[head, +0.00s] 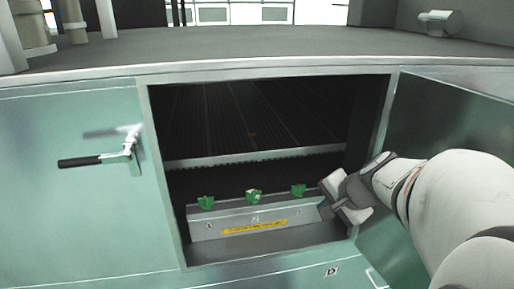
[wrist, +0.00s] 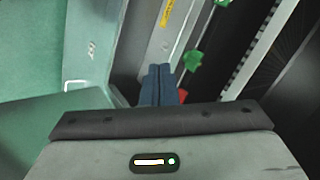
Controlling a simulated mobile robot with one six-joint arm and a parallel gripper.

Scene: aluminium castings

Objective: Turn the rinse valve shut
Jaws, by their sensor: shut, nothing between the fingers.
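Three green valve handles stand in a row on a grey ledge in the open cabinet: left (head: 206,203), middle (head: 253,196) and right (head: 298,190). I cannot read which one is the rinse valve. My gripper (head: 328,197) is at the right end of the row. In the wrist view its blue fingers (wrist: 158,69) are shut and empty over the ledge, apart from a green handle (wrist: 192,62). A second green handle (wrist: 223,3) is at the top edge. A small red part (wrist: 183,96) shows beside the fingers, mostly hidden by my gripper.
The cabinet opening has a metal frame (head: 168,190) and an open door (head: 455,110) on the right, close to my arm. A closed panel with a black lever handle (head: 80,161) is at left. A yellow label (head: 255,228) lies below the green handles. A toothed bar (head: 250,157) spans behind.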

